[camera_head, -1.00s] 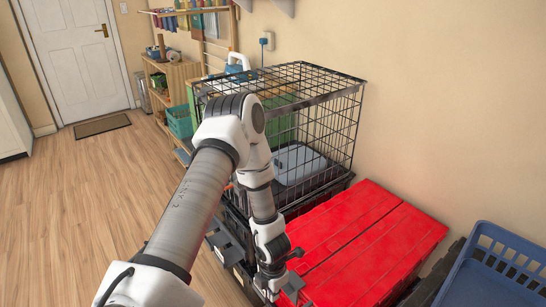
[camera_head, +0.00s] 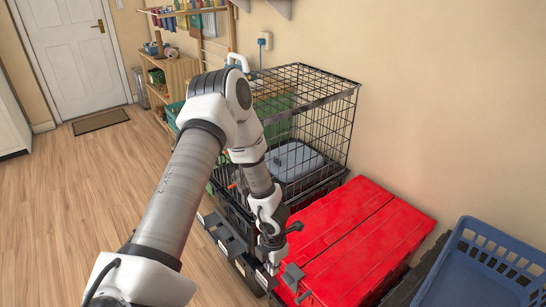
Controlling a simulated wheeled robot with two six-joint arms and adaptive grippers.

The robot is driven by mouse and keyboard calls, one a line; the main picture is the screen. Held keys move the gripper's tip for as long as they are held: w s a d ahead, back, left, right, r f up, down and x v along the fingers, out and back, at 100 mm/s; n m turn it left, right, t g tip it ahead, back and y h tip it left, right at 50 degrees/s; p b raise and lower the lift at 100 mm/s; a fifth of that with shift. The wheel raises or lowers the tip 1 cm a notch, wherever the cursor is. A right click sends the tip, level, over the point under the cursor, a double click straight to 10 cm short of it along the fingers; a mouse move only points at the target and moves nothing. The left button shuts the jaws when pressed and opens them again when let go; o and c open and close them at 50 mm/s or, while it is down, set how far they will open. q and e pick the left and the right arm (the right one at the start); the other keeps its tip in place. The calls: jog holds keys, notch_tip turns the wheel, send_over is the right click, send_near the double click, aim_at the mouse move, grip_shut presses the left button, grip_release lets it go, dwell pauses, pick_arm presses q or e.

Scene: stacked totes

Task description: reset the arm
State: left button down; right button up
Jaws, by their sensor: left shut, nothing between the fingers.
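My left arm comes in from the lower left, bends at a white and grey elbow, and hangs down in front of the wire crate. My left gripper (camera_head: 273,266) points down beside the left edge of the red-lidded tote (camera_head: 352,243). It is shut and holds nothing. The fingertips are small and dark here, and I cannot tell whether they touch the tote's edge. My right gripper is out of view.
A black wire crate (camera_head: 322,100) with a grey-lidded box (camera_head: 294,160) inside stands behind the wrist. A blue basket (camera_head: 466,292) is at the lower right. Shelves (camera_head: 180,75) stand at the back. The wooden floor (camera_head: 75,200) at left is clear.

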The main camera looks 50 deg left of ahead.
pick_arm(q)
jog(key=shift+w+f, duration=0.2)
jog(key=shift+s+r, duration=0.1)
jog(key=s+d+f+m+g+y, duration=0.1)
jog(key=s+d+f+m, duration=0.25)
jog(key=s+m, duration=0.45)
jog(key=s+d+f+m+g+y, duration=0.1)
jog(key=s+d+f+m+y, duration=0.1)
jog(key=s+d+m, duration=0.5)
jog(key=d+m+h, duration=0.1)
jog(key=m, duration=0.5)
jog(key=d+m+t+h, duration=0.1)
jog(key=m, duration=0.6)
jog(key=d+m+h, duration=0.1)
jog(key=d+m, duration=0.1)
jog(key=m, duration=0.4)
jog(key=shift+s+r+m+t, duration=0.15)
jog(key=shift+r+m+t, duration=0.15)
jog(key=shift+r+t, duration=0.1)
